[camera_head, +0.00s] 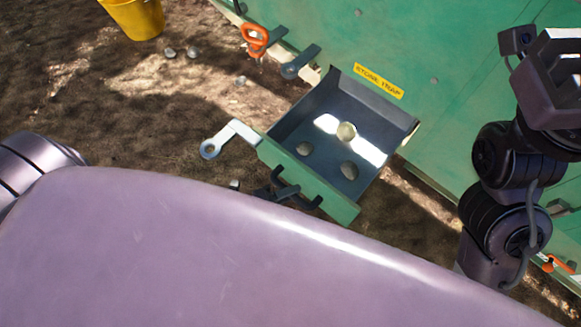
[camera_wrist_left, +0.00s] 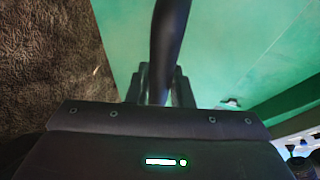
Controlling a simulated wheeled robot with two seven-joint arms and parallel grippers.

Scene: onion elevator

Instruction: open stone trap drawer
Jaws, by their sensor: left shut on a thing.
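The stone trap drawer (camera_head: 310,187) is pulled out from the green machine side, under a yellow STONE TRAP label (camera_head: 379,81). Its grey inside is visible, with several round stones (camera_head: 346,131) on its floor. A dark handle (camera_head: 307,200) is on its green front. My left gripper (camera_head: 277,183) is at that front, partly hidden behind my purple body. In the left wrist view its fingers (camera_wrist_left: 160,86) are closed around the dark handle bar (camera_wrist_left: 170,30). My right arm is raised at the right; its end (camera_head: 548,80) is partly cut off, and its finger opening is unclear.
A pale latch arm (camera_head: 229,137) sticks out left of the drawer. An orange hook (camera_head: 255,38) and a grey lever (camera_head: 300,62) are on the machine edge above. A yellow bucket (camera_head: 137,17) stands on the dirt ground, with a few loose stones (camera_head: 170,52) nearby.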

